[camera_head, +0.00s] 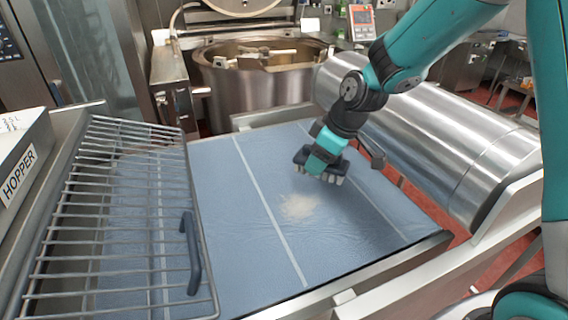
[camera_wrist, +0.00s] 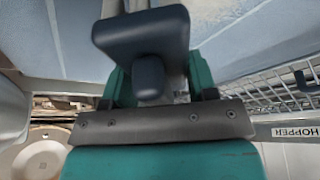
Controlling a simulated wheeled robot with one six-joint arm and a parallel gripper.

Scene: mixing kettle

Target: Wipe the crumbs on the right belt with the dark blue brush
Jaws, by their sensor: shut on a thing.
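The dark blue brush (camera_head: 300,156) is in my gripper (camera_head: 325,150), with its pale bristles facing down over the belt. The brush also shows in the wrist view (camera_wrist: 148,32), between the teal fingers of my gripper (camera_wrist: 155,85). My gripper is shut on it. The blue right belt (camera_head: 240,240) has pale lines across it. A pale patch of crumbs (camera_head: 298,207) lies on the belt, just in front of and below the brush. The brush is beyond the patch; I cannot tell whether its bristles touch the belt.
A wire guard (camera_head: 110,240) with a dark handle (camera_head: 191,252) covers the belt's left part. A large steel cylinder (camera_head: 440,140) lies along the right side. The mixing kettle (camera_head: 260,80) stands behind. A hopper (camera_head: 20,170) is at far left. The belt's front is clear.

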